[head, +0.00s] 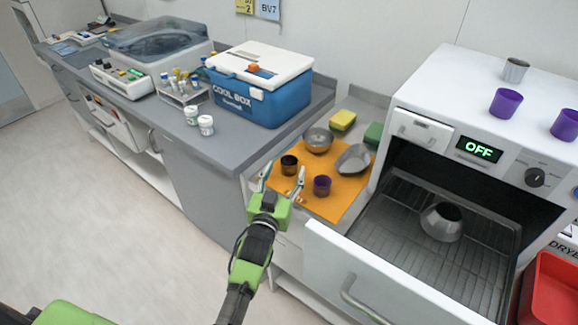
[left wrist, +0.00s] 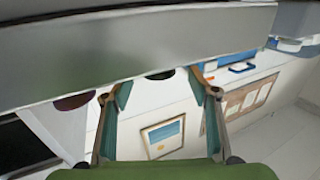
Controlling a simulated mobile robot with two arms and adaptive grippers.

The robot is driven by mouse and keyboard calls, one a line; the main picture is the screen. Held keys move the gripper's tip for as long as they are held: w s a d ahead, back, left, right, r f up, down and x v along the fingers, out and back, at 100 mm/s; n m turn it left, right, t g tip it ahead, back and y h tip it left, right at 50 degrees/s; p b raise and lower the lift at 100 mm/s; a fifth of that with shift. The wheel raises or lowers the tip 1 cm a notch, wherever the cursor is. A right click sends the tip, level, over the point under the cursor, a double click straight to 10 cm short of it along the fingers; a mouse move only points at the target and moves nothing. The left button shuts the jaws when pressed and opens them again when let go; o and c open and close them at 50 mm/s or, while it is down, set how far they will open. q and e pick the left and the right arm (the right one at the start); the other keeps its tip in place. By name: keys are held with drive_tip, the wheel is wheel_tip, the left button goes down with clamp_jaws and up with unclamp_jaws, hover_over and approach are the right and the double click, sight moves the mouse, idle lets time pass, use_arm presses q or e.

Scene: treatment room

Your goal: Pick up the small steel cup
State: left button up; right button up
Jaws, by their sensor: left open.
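A small steel cup (head: 516,69) stands upright on top of the white oven, at the upper right of the head view and far from my left gripper. My left gripper (head: 282,181) is open and empty at the front of the orange mat (head: 345,198). A dark cup (head: 289,166) is just beyond its fingers, and a purple cup (head: 322,186) is to their right. In the left wrist view the open fingers (left wrist: 160,95) hold nothing. The steel cup is not recognizable there. My right gripper is not in view.
A steel bowl (head: 318,140) and a steel scoop-like dish (head: 353,159) are on the mat. The open oven door (head: 375,290) juts out at the front right; a steel vessel (head: 441,222) sits inside on the rack. Purple cups (head: 505,103) stand on the oven top. A cool box (head: 262,90) stands left.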

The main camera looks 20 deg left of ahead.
sight(287, 167)
use_arm(q)
drive_tip(key=w, duration=0.3)
drive_tip(key=shift+w+r+p, duration=0.2)
drive_tip(key=shift+w+p, duration=0.1)
drive_tip(key=shift+p, duration=0.05)
drive_tip(key=shift+w+f, duration=0.1)
drive_tip(key=shift+w, duration=0.5)
drive_tip(key=c, duration=1.2)
